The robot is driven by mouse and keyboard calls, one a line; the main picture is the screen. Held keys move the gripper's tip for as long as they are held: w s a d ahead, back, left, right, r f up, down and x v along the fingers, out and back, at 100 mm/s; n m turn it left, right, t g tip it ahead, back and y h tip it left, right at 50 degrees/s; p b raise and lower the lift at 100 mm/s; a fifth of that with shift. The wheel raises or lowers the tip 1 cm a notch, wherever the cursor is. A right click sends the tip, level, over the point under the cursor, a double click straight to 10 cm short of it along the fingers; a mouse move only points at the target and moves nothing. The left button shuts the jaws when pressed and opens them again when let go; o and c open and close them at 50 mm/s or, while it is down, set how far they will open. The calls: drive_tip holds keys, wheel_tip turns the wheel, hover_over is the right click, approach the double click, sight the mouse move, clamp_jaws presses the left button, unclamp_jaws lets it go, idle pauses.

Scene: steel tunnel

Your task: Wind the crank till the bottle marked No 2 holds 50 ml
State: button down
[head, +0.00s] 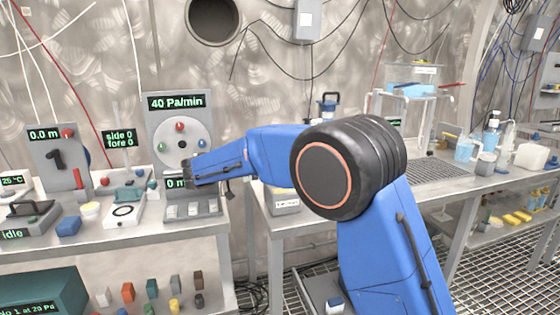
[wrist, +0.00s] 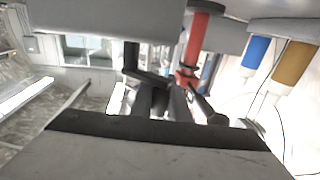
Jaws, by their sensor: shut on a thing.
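A grey panel unit (head: 153,115) stands on the left bench with a "40 Pa/min" display (head: 177,102). Below is a pale disc (head: 182,144) with coloured knobs. A lower display (head: 174,184) reads "0 m", the rest covered by my gripper. Small white pieces stand on the unit's foot; no No 2 label is readable. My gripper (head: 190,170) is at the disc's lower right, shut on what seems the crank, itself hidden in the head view. In the wrist view, a red cylinder (wrist: 195,45) meets dark parts by my fingers (wrist: 165,100); the exact grip is unclear.
To the left, a panel (head: 58,160) reads "0.0 m" and a sign (head: 119,140) reads "side 0 fore 0". A white device (head: 124,212) and a blue block (head: 68,226) lie on the bench. Small coloured blocks sit on the shelf below. Another bench with bottles stands right.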

drive_tip(key=c, duration=1.7)
unclamp_jaws()
drive_tip(key=shift+r, duration=0.1)
wheel_tip(320, 180, up, 10)
drive_tip(key=shift+f, duration=0.1)
